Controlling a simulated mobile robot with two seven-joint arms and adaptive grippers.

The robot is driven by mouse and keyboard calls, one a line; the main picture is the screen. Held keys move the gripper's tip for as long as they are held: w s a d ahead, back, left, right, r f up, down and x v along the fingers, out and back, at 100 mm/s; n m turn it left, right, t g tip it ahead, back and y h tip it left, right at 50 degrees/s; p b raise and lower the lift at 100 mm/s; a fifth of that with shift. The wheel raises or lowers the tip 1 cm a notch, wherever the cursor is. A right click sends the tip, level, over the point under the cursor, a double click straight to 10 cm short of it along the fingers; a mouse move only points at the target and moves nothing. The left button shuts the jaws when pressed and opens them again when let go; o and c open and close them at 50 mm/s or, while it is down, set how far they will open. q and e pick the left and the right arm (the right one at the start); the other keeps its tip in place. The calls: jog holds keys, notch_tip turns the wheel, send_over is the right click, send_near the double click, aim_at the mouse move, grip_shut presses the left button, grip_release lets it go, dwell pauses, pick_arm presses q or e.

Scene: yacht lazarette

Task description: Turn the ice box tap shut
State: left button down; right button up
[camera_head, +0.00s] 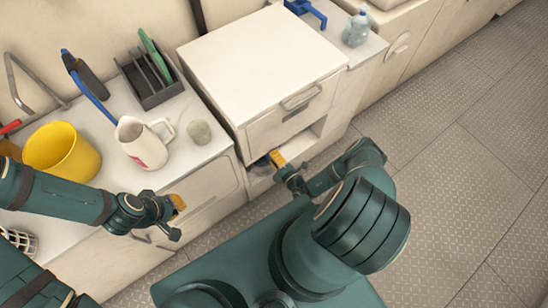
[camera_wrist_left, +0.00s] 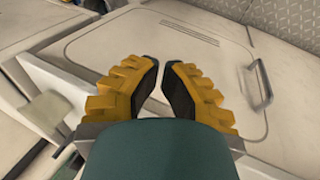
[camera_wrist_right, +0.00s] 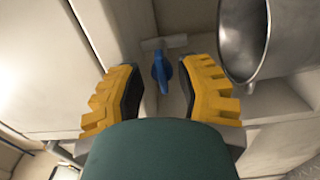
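In the right wrist view, a blue tap lever (camera_wrist_right: 161,70) on a pale fitting lies between the fingertips of my right gripper (camera_wrist_right: 160,85). The fingers are open on either side of it, with a gap on each side. In the head view my right gripper (camera_head: 277,158) is at the low opening under the white box with a drawer (camera_head: 265,60); the tap is mostly hidden there. My left gripper (camera_head: 178,205) is empty in front of the counter. In the left wrist view its fingertips (camera_wrist_left: 162,70) are close together with a narrow gap.
The counter (camera_head: 200,155) holds a yellow bucket (camera_head: 62,150), a white jug (camera_head: 143,143) and a dark rack (camera_head: 150,80). The floor (camera_head: 460,150) at the right is clear.

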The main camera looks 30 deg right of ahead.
jog(key=shift+s, duration=0.1)
jog(key=s, duration=1.2)
jog(key=shift+d, duration=0.45)
